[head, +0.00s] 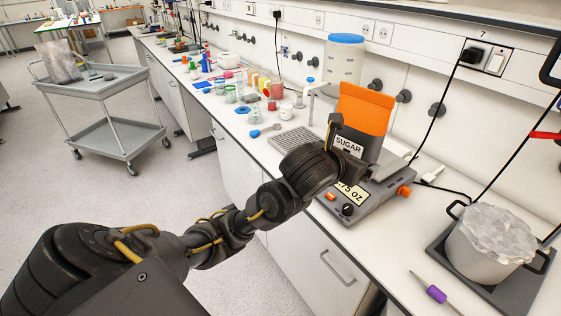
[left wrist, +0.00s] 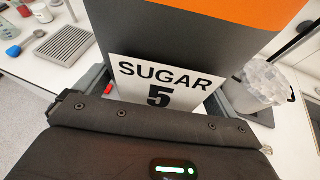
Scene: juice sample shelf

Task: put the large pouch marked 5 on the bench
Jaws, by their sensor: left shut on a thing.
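The large pouch (head: 366,108) has an orange top, a dark grey body and a white label. The label reads SUGAR and 5 in the left wrist view (left wrist: 200,35). My left gripper (head: 346,140) is shut on the pouch's lower part, and the pouch is upright. The pouch is at a grey scale (head: 375,208) on the white bench (head: 262,152); I cannot tell whether it touches the scale's plate. My arm hides part of the scale and its display. My right gripper is not in view.
A foil-covered pot (head: 490,240) stands on a dark plate at the right, with a purple-handled tool (head: 436,293) near it. A ribbed grey tray (head: 295,140), a blue-lidded jar (head: 343,62) and small glassware are farther back. A grey cart (head: 105,110) stands left across the floor.

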